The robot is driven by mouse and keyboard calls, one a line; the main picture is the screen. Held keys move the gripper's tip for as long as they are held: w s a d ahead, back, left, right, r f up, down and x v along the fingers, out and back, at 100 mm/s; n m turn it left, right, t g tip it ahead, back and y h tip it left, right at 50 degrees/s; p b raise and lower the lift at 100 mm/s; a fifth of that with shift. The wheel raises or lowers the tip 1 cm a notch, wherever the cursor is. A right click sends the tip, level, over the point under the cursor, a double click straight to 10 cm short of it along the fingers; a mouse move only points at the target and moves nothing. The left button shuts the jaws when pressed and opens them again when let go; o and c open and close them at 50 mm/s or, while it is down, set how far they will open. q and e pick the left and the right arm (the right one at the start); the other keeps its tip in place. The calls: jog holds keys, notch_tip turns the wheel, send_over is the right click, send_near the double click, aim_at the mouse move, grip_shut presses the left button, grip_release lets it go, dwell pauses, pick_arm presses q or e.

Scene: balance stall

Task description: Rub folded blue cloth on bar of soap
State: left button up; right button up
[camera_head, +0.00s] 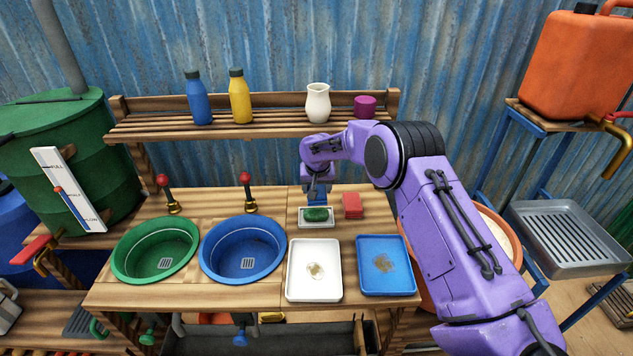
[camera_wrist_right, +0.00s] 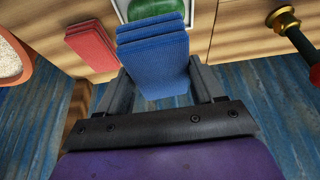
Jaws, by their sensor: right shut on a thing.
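My right gripper (camera_wrist_right: 160,90) is shut on the folded blue cloth (camera_wrist_right: 155,58), which hangs between its fingers in the right wrist view. In the head view the blue cloth (camera_head: 316,198) shows just behind the soap dish, below my purple wrist. The bar of soap (camera_head: 316,214) is green and lies in a small white dish (camera_head: 304,222). It also shows in the right wrist view (camera_wrist_right: 152,8), partly hidden by the cloth. The cloth is right at the soap's edge; I cannot tell if they touch. My left gripper is not in view.
A folded red cloth (camera_head: 352,205) lies right of the dish. A white tray (camera_head: 314,290) and a blue tray (camera_head: 386,287) lie in front. Blue (camera_head: 243,277) and green (camera_head: 150,275) basins stand left, with red-knobbed taps (camera_head: 248,195) behind. A wooden shelf (camera_head: 270,127) hangs above.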

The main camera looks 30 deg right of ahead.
jog(key=shift+a+f+b, duration=0.15)
jog(key=shift+f+b, duration=0.4)
jog(key=shift+f, duration=0.05)
notch_tip(320, 180, down, 5)
jog(key=b, duration=0.4)
jog(key=shift+r, duration=0.15)
jog(key=shift+f, duration=0.35)
dwell(0.5)
notch_tip(320, 180, up, 7)
jog(key=p, duration=0.6)
jog(key=shift+r, duration=0.15)
